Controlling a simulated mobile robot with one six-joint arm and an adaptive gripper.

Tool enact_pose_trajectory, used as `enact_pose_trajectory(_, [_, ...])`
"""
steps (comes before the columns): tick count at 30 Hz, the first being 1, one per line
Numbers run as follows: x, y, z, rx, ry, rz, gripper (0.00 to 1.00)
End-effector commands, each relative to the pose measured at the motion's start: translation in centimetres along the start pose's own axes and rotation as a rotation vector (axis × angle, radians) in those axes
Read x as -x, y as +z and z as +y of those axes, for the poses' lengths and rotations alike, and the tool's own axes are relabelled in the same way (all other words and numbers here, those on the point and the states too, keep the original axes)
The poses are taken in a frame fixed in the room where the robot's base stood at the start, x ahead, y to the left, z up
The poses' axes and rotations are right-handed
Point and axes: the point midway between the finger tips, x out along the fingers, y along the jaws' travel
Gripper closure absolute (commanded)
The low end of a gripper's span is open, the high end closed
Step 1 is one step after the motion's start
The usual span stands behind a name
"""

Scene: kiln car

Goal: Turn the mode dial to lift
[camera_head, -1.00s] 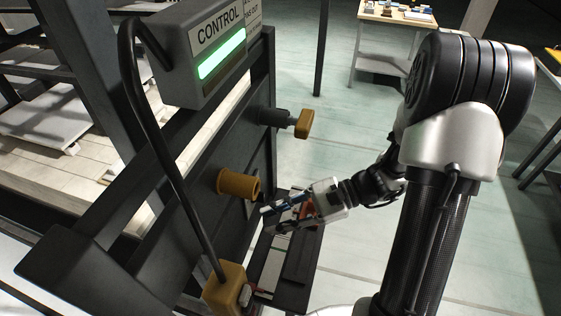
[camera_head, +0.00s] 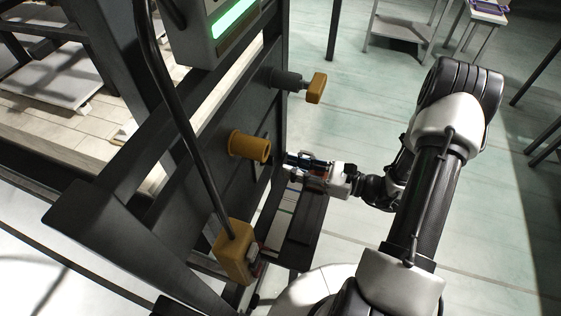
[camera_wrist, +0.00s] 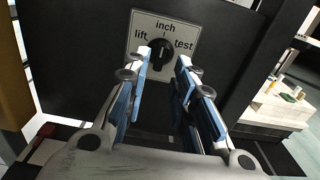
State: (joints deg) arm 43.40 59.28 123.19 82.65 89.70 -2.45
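The mode dial (camera_wrist: 160,54) is a black round knob on a pale square plate (camera_wrist: 186,26) marked lift, inch and test, in the wrist view. Lift is at the left, inch at the top, test at the right. The knob seems to point up toward inch, but its mark is small. My gripper (camera_wrist: 164,60) is open, its blue-padded fingers on either side of the knob; I cannot tell whether they touch it. In the head view my gripper (camera_head: 290,160) is against the dark panel (camera_head: 215,190), and the dial is hidden there.
A yellow cylinder (camera_head: 248,146) sticks out of the panel just left of my gripper. A yellow-handled knob (camera_head: 315,88) stands out farther back. A yellow box (camera_head: 235,250) on a black cable hangs in front. A control box (camera_head: 215,35) glows green.

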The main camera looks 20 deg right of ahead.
Motion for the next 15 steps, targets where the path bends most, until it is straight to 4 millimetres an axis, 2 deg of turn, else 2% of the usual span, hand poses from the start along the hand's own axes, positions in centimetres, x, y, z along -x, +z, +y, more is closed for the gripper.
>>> enact_pose_trajectory(15, [-4.3, 0.0, 0.1, 0.000, 0.003, 0.000, 0.76])
